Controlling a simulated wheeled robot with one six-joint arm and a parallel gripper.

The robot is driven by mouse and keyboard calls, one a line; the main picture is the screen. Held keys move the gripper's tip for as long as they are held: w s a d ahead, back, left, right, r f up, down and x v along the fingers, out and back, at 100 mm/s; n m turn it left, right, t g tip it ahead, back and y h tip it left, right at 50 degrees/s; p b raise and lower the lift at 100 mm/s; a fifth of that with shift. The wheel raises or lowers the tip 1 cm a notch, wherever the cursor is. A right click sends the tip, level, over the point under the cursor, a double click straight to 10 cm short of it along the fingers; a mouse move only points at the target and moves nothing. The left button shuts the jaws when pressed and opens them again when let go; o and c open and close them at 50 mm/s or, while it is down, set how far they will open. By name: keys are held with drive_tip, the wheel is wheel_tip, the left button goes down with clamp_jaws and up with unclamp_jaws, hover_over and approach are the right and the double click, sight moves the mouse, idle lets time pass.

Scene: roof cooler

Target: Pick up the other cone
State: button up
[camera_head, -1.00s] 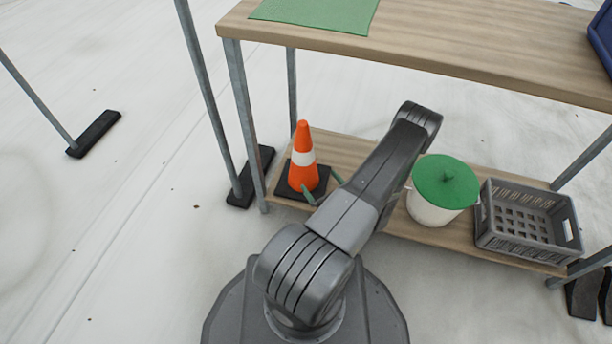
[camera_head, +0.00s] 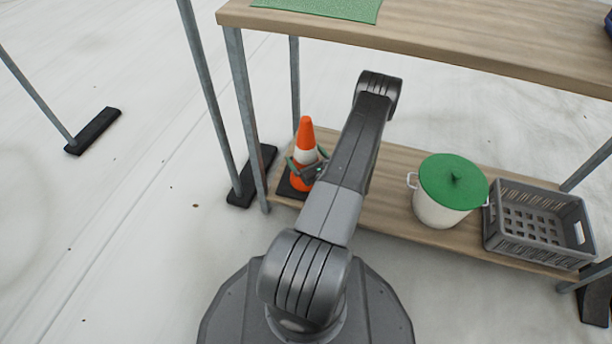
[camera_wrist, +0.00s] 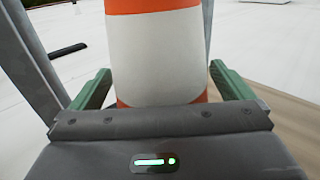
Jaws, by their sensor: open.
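An orange cone (camera_head: 306,131) with a white band and a dark base stands upright at the left end of the lower wooden shelf. My gripper (camera_head: 304,168) is at the cone, in front of its middle. In the wrist view the cone (camera_wrist: 155,55) fills the centre, with its white band between the two green fingers of my gripper (camera_wrist: 158,88). The fingers are open, one on each side, with a visible gap to the cone at left and right. The cone's tip and base are out of the wrist view, and my arm hides part of the shelf beside it.
A white pot with a green lid (camera_head: 453,182) and a grey crate (camera_head: 540,222) stand on the lower shelf (camera_head: 385,213) to the right. The upper shelf (camera_head: 430,45), with a green mat (camera_head: 320,8), is overhead. A metal post (camera_head: 246,120) stands just left of the cone.

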drive_tip(key=c, duration=1.8)
drive_tip(key=shift+r, duration=0.2)
